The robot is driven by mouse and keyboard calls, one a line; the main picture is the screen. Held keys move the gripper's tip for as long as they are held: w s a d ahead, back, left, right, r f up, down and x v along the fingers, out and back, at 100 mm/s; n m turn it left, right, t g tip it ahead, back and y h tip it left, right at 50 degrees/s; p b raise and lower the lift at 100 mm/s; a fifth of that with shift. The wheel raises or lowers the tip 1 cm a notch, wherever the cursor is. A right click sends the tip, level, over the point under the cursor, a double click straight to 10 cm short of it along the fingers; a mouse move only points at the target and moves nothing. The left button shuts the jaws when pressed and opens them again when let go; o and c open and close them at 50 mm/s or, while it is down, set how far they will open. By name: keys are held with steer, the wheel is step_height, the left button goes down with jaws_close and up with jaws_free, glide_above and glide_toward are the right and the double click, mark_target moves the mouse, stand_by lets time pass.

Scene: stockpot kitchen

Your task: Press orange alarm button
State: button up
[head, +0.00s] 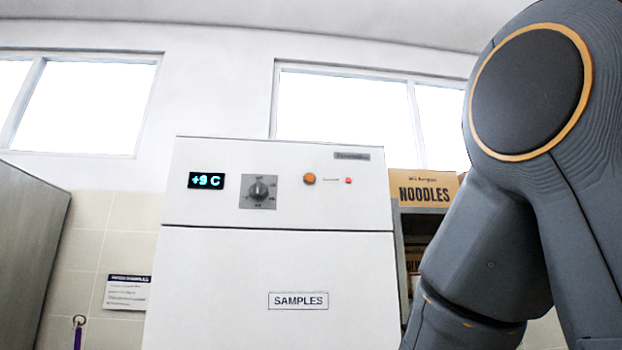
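The orange alarm button (309,179) is a small round button on the upper front panel of a white cabinet (270,265) labelled SAMPLES. A small red light (348,181) glows just to its right, with a thin line of marking between them. A display (206,181) reading +9 C and a dark rotary knob (259,188) on a grey plate are to the left of the button. My gripper is out of view; only grey links of my arm show at the right. Nothing covers the button.
A shelf (425,212) with a NOODLES box (428,188) stands right of the cabinet, partly behind my arm. A grey panel (30,255) stands at the far left. A notice (127,291) and a hook with a purple item (77,335) are on the tiled wall.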

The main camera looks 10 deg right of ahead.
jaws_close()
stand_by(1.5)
